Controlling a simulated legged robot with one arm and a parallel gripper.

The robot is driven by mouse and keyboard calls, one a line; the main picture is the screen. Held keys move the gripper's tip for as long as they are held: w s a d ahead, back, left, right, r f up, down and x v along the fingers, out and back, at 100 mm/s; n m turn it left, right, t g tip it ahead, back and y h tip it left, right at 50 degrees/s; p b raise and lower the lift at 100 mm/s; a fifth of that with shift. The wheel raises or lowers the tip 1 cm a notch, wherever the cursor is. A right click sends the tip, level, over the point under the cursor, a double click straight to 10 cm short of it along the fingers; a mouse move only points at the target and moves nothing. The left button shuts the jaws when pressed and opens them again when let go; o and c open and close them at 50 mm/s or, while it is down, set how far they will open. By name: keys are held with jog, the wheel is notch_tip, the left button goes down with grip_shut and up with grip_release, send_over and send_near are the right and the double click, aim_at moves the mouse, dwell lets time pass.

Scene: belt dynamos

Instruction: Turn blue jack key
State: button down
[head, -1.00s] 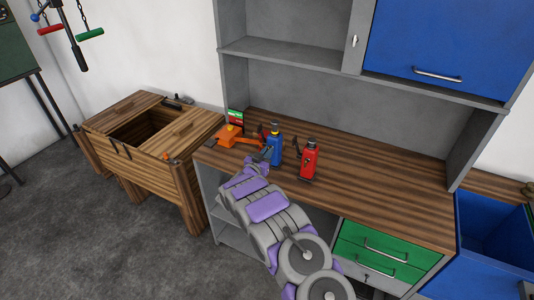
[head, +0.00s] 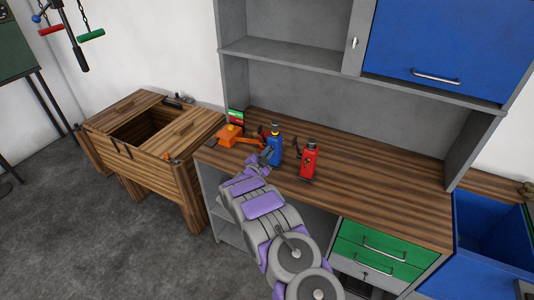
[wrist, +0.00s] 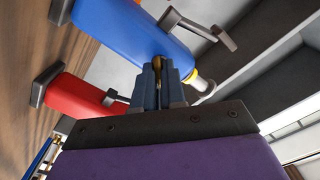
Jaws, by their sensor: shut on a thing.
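The blue jack (head: 275,150) stands upright on the wooden bench top, left of the red jack (head: 308,162). My gripper (head: 266,155) is at the near-left side of the blue jack, but its fingertips are too small to make out in the head view. In the wrist view, the fingers (wrist: 162,84) are shut on a small brass-coloured key (wrist: 158,63) at the side of the blue jack (wrist: 130,28). The fingers hide part of the key, so its turn angle cannot be told. The red jack (wrist: 76,100) shows at left.
The bench top (head: 375,195) is clear to the right. A shelf (head: 285,53) and a blue cabinet door (head: 440,50) are above. A wooden crate-like table (head: 180,140) stands at left.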

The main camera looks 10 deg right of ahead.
jog(key=m+b, duration=0.1)
jog(key=m, duration=0.2)
jog(key=m+b, duration=0.1)
jog(key=m, duration=0.2)
jog(key=m+b, duration=0.2)
jog(key=m, duration=0.1)
jog(key=shift+s+f+m, duration=0.1)
jog(key=shift+f+m, duration=0.2)
jog(key=shift+m, duration=0.1)
dwell(0.4)
jog(key=c, duration=1.2)
grip_release()
jog(key=shift+d, duration=0.1)
jog(key=shift+r, duration=0.1)
jog(key=p+v, duration=0.2)
jog(key=v, duration=1.5)
jog(key=shift+a, duration=0.2)
